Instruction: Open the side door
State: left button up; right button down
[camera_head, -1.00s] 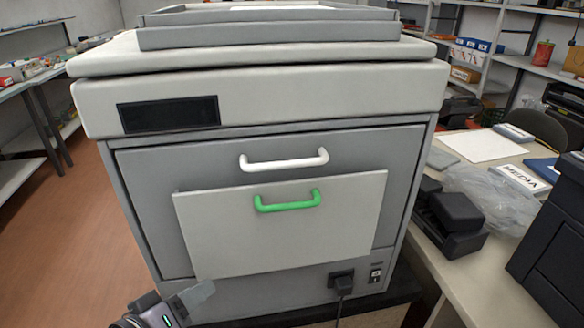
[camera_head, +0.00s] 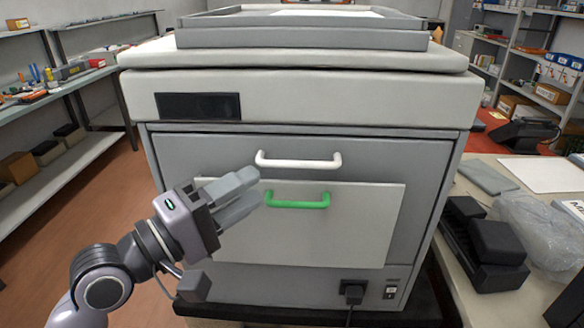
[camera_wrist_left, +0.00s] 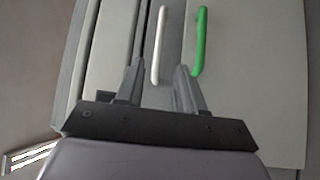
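The printer's side (camera_head: 130,90) faces me. A large grey door panel (camera_head: 420,165) carries a white bar handle (camera_head: 298,161). A smaller, lighter panel (camera_head: 330,235) on it carries a green bar handle (camera_head: 298,202). Both panels look shut. My left gripper (camera_head: 252,190) is open and empty, just left of the two handles. In the left wrist view, the white handle (camera_wrist_left: 158,45) appears between the fingertips (camera_wrist_left: 160,70), and the green handle (camera_wrist_left: 200,40) lies right of them. I cannot tell the gap in depth. My right gripper is out of view.
A black plug (camera_head: 352,290) with a cord sits low on the printer. A table (camera_head: 490,310) with black devices (camera_head: 485,240) and a clear plastic bag (camera_head: 545,230) stands close on the right. Shelves (camera_head: 80,150) stand left, with open floor between.

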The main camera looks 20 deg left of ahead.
aim_at(285, 167)
pick_arm(q)
jog(key=b+x, duration=0.2)
jog(key=x, duration=0.4)
jog(key=shift+r, duration=0.2)
jog(key=shift+w+d, duration=0.3)
jog(key=shift+w, duration=0.2)
grip_shut()
